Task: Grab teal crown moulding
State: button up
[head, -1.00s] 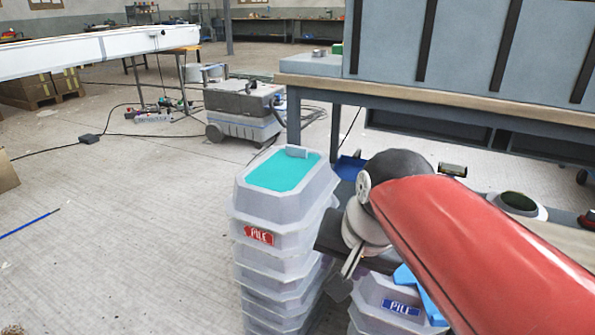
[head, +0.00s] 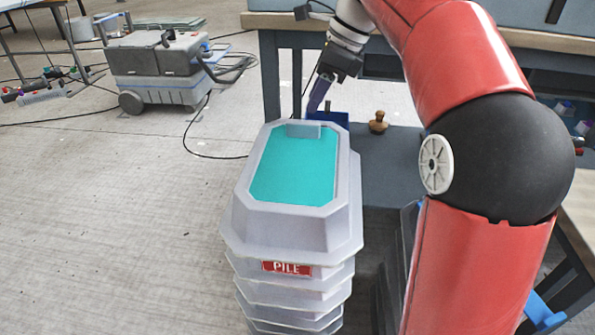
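A teal panel (head: 293,172) fills the top of a stack of grey tray-like moulds (head: 290,235) with a red "PILE" label, in the middle of the head view. A small pale grey block (head: 304,130) shows at the panel's far edge. My gripper (head: 317,100) points down just behind the far end of the stack, near that block. It appears apart from the teal panel. Its fingers look purple and overlap from this angle, so their opening is unclear. No separate teal strip can be made out.
A blue bin (head: 337,118) and a brown knob-shaped object (head: 378,122) are on the dark surface behind the stack. A workbench (head: 285,20) stands at the back. A grey wheeled machine (head: 160,70) is at the back left. The floor at left is mostly clear.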

aim_at(305, 122)
jog(key=x, duration=0.2)
jog(key=b+x, duration=0.1)
jog(key=x, duration=0.1)
jog(key=b+x, duration=0.1)
jog(key=x, duration=0.1)
jog(key=shift+s+d, duration=0.1)
jog(key=shift+s, duration=0.2)
grip_shut()
dwell(1.0)
